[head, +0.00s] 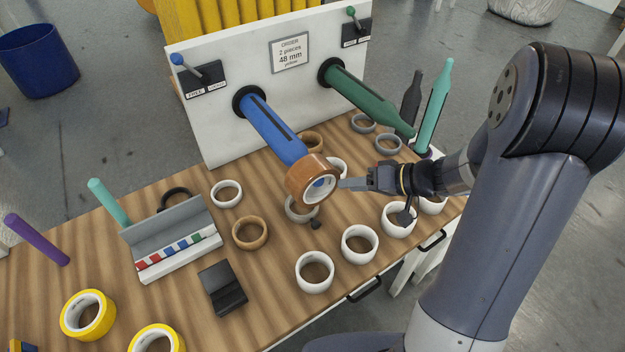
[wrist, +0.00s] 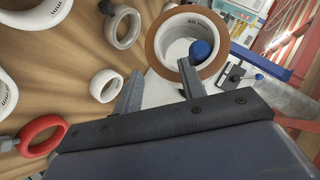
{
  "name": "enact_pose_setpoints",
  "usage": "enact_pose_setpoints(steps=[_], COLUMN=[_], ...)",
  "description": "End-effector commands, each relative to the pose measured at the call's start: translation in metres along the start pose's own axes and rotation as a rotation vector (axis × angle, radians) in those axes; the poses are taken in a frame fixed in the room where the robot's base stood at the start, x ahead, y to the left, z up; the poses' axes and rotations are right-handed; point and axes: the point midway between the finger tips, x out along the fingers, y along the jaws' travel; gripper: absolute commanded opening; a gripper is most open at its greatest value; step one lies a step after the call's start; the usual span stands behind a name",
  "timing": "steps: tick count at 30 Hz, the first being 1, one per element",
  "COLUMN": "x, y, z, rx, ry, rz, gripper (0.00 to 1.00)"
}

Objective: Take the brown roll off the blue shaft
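The brown roll (head: 303,172) has a white core and sits around the near end of the blue shaft (head: 268,124), which slants out of the white panel. My gripper (head: 343,184) is at the right side of the roll, close to its near face. In the wrist view, the brown roll (wrist: 157,54) is ahead, with the round blue shaft end (wrist: 200,50) showing inside its core. The two fingers of my gripper (wrist: 160,85) are apart with nothing held between them. One fingertip overlaps the roll's lower rim in the picture; I cannot tell if it touches.
The white panel (head: 225,130) also carries a green shaft (head: 365,98) to the right, a blue-knobbed lever (head: 178,60) and an order sign (head: 289,53). White rolls (head: 360,243) and a tan ring (head: 250,233) lie on the wooden table (head: 180,296) below. Teal and dark posts stand at right.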

Motion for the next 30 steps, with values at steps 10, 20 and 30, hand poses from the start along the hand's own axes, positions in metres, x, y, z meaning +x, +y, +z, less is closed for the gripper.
enact_pose_setpoints(steps=[10, 20, 30], x=[0.030, 0.068, 0.076], y=[0.000, 0.002, 0.004], z=[0.001, 0.004, 0.005], rx=[0.002, 0.001, 0.001], ry=[-0.003, -0.005, -0.001], rz=[-0.002, -0.002, 0.000], gripper=[0.39, 0.39, 0.39])
